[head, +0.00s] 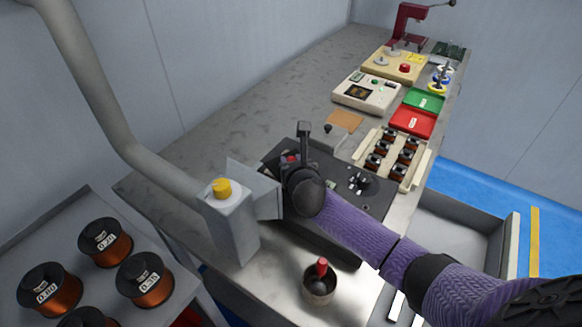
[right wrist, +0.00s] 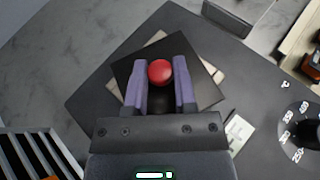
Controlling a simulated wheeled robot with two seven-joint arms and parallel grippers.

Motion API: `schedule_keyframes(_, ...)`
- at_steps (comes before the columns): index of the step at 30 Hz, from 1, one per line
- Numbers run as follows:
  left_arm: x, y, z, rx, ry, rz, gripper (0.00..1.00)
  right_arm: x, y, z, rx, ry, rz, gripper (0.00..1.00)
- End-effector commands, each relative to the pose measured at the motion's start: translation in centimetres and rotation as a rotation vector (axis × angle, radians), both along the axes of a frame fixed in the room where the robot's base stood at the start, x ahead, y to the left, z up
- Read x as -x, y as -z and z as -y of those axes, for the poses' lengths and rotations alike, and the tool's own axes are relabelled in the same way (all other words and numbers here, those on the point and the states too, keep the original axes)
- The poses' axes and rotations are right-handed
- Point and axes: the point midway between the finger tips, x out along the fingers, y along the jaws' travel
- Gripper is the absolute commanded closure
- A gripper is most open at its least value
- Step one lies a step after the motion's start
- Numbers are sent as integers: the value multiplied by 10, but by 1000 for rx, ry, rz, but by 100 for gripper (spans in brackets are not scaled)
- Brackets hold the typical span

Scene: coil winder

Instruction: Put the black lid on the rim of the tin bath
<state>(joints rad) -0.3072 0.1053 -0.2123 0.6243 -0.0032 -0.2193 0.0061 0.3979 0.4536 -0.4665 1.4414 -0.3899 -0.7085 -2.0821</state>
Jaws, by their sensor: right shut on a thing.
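The black lid (right wrist: 138,62) is a dark square plate with a round red knob (right wrist: 160,72). My right gripper (right wrist: 160,88) is shut on the knob from above. Under the lid, corners of a pale square rim (right wrist: 212,70) show, turned relative to the lid; I take this as the tin bath's rim. I cannot tell whether lid and rim touch. The dark bath unit (head: 338,212) has a numbered dial (right wrist: 299,132). In the head view my right gripper (head: 290,165) is over the unit's far left part, and my wrist hides much of the lid. My left gripper is out of view.
A grey fume hood (head: 232,225) with a yellow knob stands close left of my right gripper. A metal cup (head: 319,288) with a red-topped item is at the near edge. A coil rack (head: 392,158) is to the right. Copper wire spools (head: 145,280) stand lower left.

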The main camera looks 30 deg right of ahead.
Motion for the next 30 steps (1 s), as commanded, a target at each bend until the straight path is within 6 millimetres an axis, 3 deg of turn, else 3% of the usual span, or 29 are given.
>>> schedule_keyframes(8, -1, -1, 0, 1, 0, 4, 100, 0, 1, 0, 0, 1, 0, 100)
schedule_keyframes(9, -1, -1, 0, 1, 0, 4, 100, 0, 0, 0, -1, 1, 0, 60)
schedule_keyframes(13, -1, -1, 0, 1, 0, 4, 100, 0, 0, 0, 0, 1, 0, 33)
schedule_keyframes(23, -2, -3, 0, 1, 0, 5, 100, 0, -4, 0, 1, 1, 1, 31)
schedule_keyframes(26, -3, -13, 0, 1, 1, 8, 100, 12, -11, -2, 2, 0, -2, 31)
schedule_keyframes(30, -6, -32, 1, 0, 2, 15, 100, 44, -27, -11, 3, -1, -1, 31)
